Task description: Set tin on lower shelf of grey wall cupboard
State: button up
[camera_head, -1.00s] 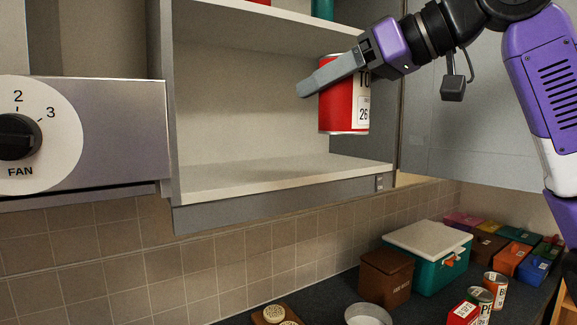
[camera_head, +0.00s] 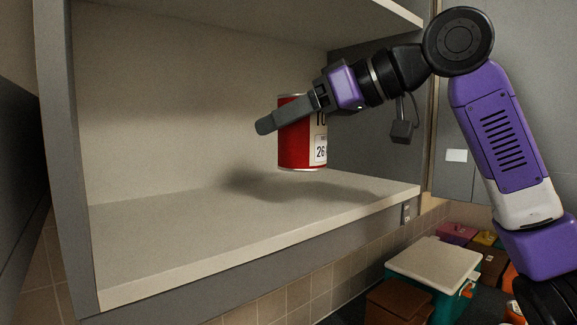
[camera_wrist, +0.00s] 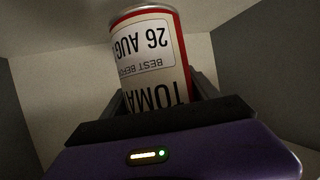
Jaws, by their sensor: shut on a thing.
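A red tin with a pale label (camera_head: 296,150) is held upright in my gripper (camera_head: 290,117), whose fingers are shut around its upper part. In the wrist view the tin (camera_wrist: 150,55) shows a best-before label and stands between the fingers. The grey wall cupboard (camera_head: 62,150) is open. Its lower shelf (camera_head: 190,235) is pale and bare. The tin hangs above the right part of this shelf, inside the cupboard opening, apart from the surface, with a shadow below it.
The upper shelf (camera_head: 365,10) runs above my gripper. The cupboard's right side wall (camera_head: 375,150) is close to the tin. A teal box with a white lid (camera_head: 435,262) and a brown box (camera_head: 400,302) stand below. The left and middle of the lower shelf are clear.

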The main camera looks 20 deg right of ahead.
aim_at(292, 157)
jog(key=shift+f+p, duration=0.45)
jog(key=shift+f, duration=2.45)
jog(key=shift+s+f, duration=0.1)
jog(key=shift+f, duration=0.05)
jog(key=o, duration=2)
jog(key=shift+c, duration=0.2)
jog(key=shift+r, duration=0.2)
jog(key=shift+s+d, duration=0.25)
jog(key=b+v, duration=0.3)
jog(key=v, duration=0.8)
jog(key=shift+r, duration=0.2)
